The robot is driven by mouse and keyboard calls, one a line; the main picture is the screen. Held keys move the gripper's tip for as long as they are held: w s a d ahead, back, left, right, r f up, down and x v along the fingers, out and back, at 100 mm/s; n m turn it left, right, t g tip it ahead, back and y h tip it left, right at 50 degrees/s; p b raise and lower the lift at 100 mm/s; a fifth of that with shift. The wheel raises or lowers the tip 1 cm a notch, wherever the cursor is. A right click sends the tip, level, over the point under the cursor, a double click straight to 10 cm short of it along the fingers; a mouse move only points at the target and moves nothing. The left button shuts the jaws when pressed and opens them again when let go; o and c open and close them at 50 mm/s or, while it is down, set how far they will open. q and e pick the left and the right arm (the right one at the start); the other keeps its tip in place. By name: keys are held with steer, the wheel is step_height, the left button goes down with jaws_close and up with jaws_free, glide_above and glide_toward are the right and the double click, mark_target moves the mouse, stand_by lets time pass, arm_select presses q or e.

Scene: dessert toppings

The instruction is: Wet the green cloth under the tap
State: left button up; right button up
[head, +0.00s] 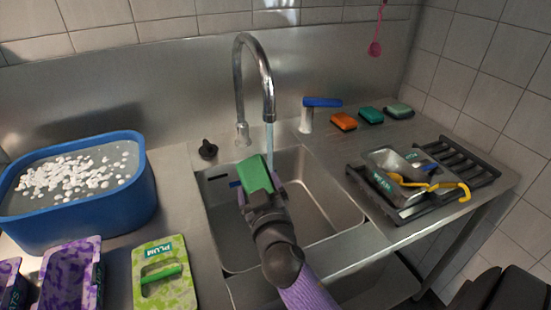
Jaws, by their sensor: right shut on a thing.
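The green cloth (255,174) is in my right gripper (258,192), over the left part of the steel sink basin (325,195). The gripper is shut on it, and its fingers hide the cloth's lower part. The curved chrome tap (239,85) stands behind the basin. A thin bluish stream of water (269,138) runs down from its spout to the cloth's upper right edge. I cannot tell whether the water touches the cloth or falls just behind it. My left gripper is out of view.
A blue tub (140,195) of water with white bits stands left. A green patterned board (180,285) lies in front of it. A blue-topped dispenser (308,118) and several sponges (343,121) sit behind right. A black rack (455,160) holds a metal tray (388,158) and yellow tool (450,187).

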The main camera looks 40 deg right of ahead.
stand_by(0.4)
steer(key=a+r+p, duration=0.1)
steer(key=s+a+r, duration=0.1)
steer(key=a+r+p, duration=0.1)
steer(key=shift+s+a+r+p, duration=0.25)
steer(key=shift+s+a+p, duration=0.1)
steer(key=shift+s, duration=0.05)
steer(key=shift+s+a+r, duration=0.2)
steer(key=shift+a+r, duration=0.05)
steer(key=shift+a, duration=0.15)
